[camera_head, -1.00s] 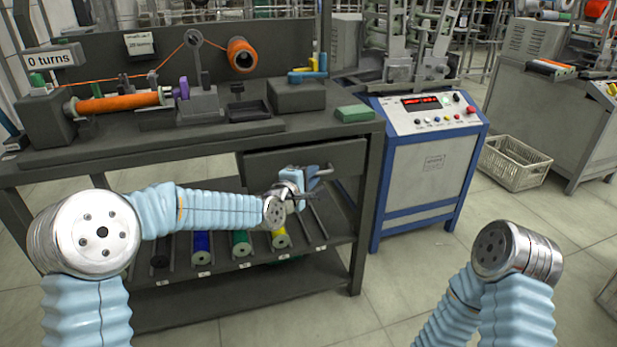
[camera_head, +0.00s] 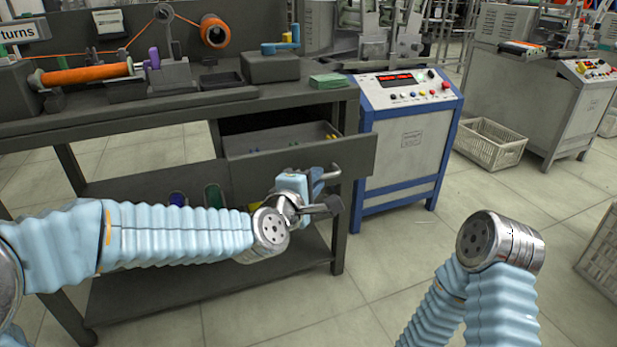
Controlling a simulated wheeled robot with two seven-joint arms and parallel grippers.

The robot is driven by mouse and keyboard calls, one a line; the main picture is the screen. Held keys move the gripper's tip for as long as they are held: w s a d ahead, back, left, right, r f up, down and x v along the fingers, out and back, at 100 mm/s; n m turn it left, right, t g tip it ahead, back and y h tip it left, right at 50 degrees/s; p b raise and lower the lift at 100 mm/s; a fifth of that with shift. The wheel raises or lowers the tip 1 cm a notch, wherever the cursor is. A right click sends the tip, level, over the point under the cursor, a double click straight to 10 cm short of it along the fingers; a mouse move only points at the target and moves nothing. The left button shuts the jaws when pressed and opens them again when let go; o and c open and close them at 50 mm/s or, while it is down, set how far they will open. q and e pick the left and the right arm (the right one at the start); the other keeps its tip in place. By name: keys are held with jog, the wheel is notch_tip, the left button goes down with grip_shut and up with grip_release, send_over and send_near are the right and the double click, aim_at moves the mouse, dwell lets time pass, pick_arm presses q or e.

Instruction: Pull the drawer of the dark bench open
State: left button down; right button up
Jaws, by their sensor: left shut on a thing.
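The dark bench (camera_head: 200,118) stands at the left and centre of the head view. Its drawer (camera_head: 352,158) is pulled out toward me below the bench top, and several small yellow, green and blue items show inside. My left gripper (camera_head: 326,178) is at the drawer's front, shut on its bar handle (camera_head: 338,172). The gripper's own body partly hides the handle. My right arm shows at the lower right, but its gripper is out of view.
An orange bobbin (camera_head: 85,74) sits on the winder on the bench top. A green block (camera_head: 328,81) lies near the bench's right corner. A blue-framed control cabinet (camera_head: 410,150) stands close right of the drawer.

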pick_arm(q)
jog(key=shift+s, duration=0.1)
jog(key=c, duration=1.2)
grip_release()
jog(key=shift+o, duration=0.2)
jog(key=v, duration=1.3)
jog(key=shift+s+a+b, duration=0.15)
jog(key=shift+s+b, duration=0.15)
jog(key=shift+s, duration=0.05)
